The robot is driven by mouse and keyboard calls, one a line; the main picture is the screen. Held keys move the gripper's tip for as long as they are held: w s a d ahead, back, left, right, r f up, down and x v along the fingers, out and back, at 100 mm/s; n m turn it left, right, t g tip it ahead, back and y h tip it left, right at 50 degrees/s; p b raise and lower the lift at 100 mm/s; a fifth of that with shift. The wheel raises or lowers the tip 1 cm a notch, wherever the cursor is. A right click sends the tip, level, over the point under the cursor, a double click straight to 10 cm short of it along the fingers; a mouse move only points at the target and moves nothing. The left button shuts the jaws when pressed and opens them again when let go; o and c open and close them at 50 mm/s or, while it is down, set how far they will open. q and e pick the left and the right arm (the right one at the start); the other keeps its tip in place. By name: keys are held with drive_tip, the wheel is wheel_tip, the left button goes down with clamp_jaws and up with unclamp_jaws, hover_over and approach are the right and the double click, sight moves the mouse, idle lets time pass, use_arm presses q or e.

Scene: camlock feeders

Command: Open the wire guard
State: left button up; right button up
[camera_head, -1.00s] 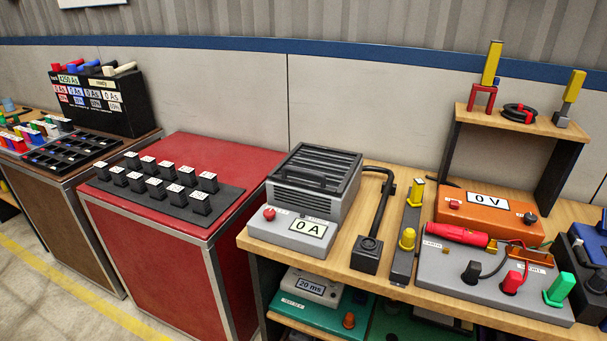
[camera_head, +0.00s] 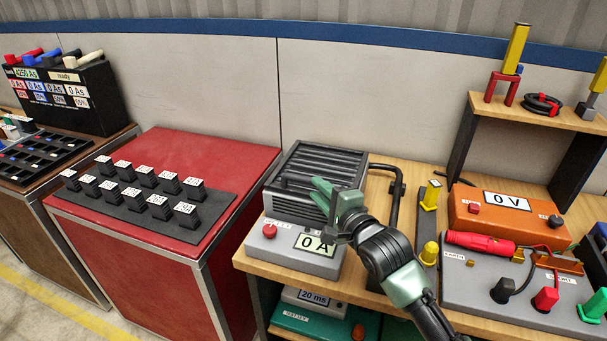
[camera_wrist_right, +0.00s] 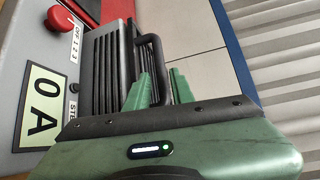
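The wire guard (camera_head: 322,160) is a black ribbed cover on top of the grey heater-like unit with a "0 A" display (camera_head: 318,241). It lies down over the unit. My right gripper (camera_head: 336,196) is in front of the guard, its green fingers spread apart and pointing toward it. In the right wrist view the guard (camera_wrist_right: 98,75) is left of the fingers (camera_wrist_right: 160,84). The guard's black bar handle (camera_wrist_right: 152,40) appears between and just beyond the two fingertips. I cannot tell whether they touch it. My left gripper is not in view.
A black bent post (camera_head: 396,205) stands right of the unit, close to my right arm. A yellow-topped grey bar (camera_head: 429,215), an orange "0 V" box (camera_head: 480,217) and a grey terminal box (camera_head: 470,290) stand farther right. A red cabinet (camera_head: 150,265) stands left.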

sight(309, 183)
drive_tip(key=shift+w+a+r, duration=0.15)
drive_tip(key=shift+w+a, duration=0.45)
drive_tip(key=shift+w, duration=0.15)
drive_tip(key=shift+p+x, duration=0.3)
drive_tip(key=shift+x, duration=0.55)
drive_tip(key=shift+w+a+f, duration=0.2)
drive_tip(key=shift+w+a, duration=0.1)
drive_tip(key=shift+w, duration=0.15)
drive_tip(key=shift+w+a+f, duration=0.25)
drive_tip(key=shift+w, duration=0.2)
drive_tip(key=shift+d, duration=0.1)
drive_tip(key=shift+c, duration=0.2)
clamp_jaws()
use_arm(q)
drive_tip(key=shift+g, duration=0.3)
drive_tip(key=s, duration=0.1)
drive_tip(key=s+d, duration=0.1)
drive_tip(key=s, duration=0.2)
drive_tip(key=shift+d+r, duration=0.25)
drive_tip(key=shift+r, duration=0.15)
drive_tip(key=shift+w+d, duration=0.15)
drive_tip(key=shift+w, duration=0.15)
